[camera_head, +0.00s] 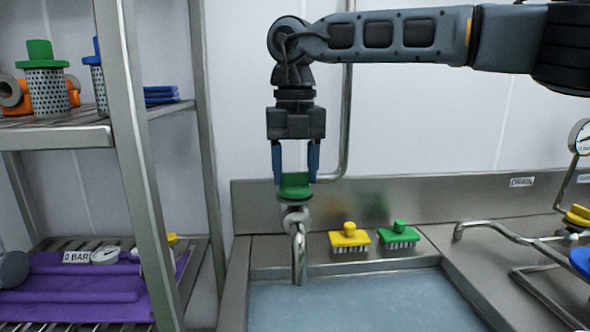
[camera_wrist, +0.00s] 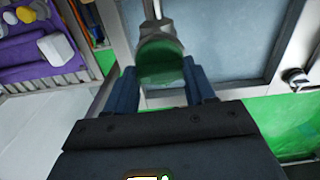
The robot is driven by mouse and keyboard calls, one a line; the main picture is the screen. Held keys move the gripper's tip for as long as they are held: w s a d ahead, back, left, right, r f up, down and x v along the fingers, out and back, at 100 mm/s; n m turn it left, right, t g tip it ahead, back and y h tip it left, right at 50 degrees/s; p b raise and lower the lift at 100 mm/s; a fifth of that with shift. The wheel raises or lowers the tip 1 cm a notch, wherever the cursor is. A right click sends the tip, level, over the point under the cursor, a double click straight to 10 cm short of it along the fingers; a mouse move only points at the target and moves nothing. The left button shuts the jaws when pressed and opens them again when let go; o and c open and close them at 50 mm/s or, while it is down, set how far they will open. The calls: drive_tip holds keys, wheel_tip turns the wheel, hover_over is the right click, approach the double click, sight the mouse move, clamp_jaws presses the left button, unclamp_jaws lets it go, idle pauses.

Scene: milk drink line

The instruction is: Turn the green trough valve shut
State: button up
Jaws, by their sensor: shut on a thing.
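The green trough valve (camera_head: 295,187) is a round green handle on top of a metal tap, whose spout (camera_head: 299,255) bends down over the trough. My gripper (camera_head: 296,178) points straight down over it, with its two blue fingers on either side of the green handle. The gripper is shut on the handle. In the wrist view the green handle (camera_wrist: 161,66) sits between the fingers, and its underside and stem are partly hidden.
The trough (camera_head: 350,302) below holds bluish water. A yellow brush (camera_head: 349,238) and a green brush (camera_head: 398,235) stand on its back ledge, right of the tap. A metal shelf (camera_head: 60,132) stands at the left. Pipes with a yellow valve (camera_head: 578,215) are at the right.

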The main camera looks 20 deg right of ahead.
sight(295, 173)
drive_tip(key=shift+m, duration=0.3)
drive_tip(key=o, duration=1)
drive_tip(key=shift+o, duration=0.2)
drive_tip(key=shift+r, duration=0.1)
wheel_tip(295, 173, up, 8)
drive_tip(key=shift+f, duration=0.2)
